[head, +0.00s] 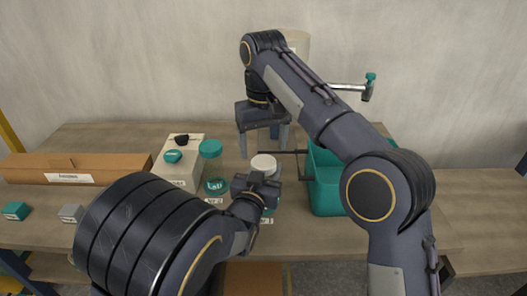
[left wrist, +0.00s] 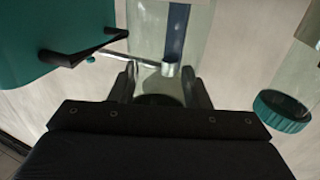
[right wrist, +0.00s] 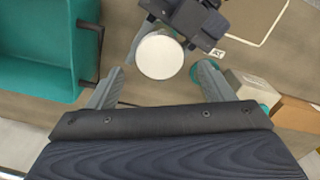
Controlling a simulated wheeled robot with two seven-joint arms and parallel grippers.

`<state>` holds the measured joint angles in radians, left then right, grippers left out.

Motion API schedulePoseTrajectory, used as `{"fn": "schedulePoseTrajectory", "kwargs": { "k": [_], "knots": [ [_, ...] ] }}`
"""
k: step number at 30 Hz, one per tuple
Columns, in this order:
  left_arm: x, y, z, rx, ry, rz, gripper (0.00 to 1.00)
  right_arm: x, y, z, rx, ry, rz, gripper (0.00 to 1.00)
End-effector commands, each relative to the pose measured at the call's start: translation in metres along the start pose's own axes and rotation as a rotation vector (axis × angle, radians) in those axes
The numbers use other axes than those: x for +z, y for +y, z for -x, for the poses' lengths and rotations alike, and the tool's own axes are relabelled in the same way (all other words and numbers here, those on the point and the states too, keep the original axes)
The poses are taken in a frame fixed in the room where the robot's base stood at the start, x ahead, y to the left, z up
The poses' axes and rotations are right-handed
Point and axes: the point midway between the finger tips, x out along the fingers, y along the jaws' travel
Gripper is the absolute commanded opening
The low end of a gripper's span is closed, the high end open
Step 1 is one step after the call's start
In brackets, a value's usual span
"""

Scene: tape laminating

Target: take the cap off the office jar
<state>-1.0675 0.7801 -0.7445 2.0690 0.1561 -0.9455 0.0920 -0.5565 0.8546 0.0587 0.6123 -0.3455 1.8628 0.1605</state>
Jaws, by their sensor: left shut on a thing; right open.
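The jar with a white cap (head: 263,163) stands near the middle of the table; the cap also shows in the right wrist view (right wrist: 160,56). My left gripper (head: 262,184) is shut on this jar below its cap. The clear jar body shows between the left fingers in the left wrist view (left wrist: 150,50). My right gripper (head: 264,143) points down above the cap. Its fingers are open and apart (right wrist: 158,85), with the cap between them in the picture; no contact is visible. Most of the jar's body is hidden in the head view.
A teal-capped jar (head: 210,148) with a "Lab" label stands close on the left. A teal bin (head: 326,190) with dark handles stands on the right. A pale box (head: 186,150) and a long brown box (head: 75,168) lie further left.

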Motion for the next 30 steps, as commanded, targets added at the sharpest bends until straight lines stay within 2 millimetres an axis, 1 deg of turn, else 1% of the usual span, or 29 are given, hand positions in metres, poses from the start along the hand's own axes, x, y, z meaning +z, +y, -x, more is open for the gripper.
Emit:
{"fn": "schedulePoseTrajectory", "kwargs": {
  "k": [2,5,12,15,18,23,26,30],
  "knots": [
    [0.000,0.000,0.000,0.000,0.000,0.000,0.00,0.000,0.001,0.002,0.000,-0.001,-0.016,0.72],
    [0.000,0.000,0.000,0.000,0.000,0.000,0.00,-0.001,0.002,0.004,-0.001,-0.005,-0.114,0.72],
    [0.000,0.000,0.000,-0.001,0.000,0.000,0.00,-0.001,0.004,0.023,-0.001,-0.007,-0.552,0.72],
    [0.000,0.000,0.000,-0.001,0.000,0.000,0.00,0.000,0.002,0.030,0.000,-0.001,-0.680,0.72],
    [0.000,0.000,0.000,-0.001,0.000,0.000,0.00,0.001,0.000,0.033,0.002,0.003,-0.746,0.72],
    [0.000,0.000,0.000,-0.001,0.000,0.000,0.00,0.001,-0.001,0.023,0.005,0.000,-0.764,0.72],
    [0.000,0.000,0.000,-0.001,0.000,0.000,0.00,0.001,0.000,0.011,0.004,-0.002,-0.765,0.72],
    [0.000,0.000,0.000,-0.001,0.000,0.000,0.00,0.001,0.000,-0.010,0.002,-0.003,-0.765,0.72]
  ]
}}
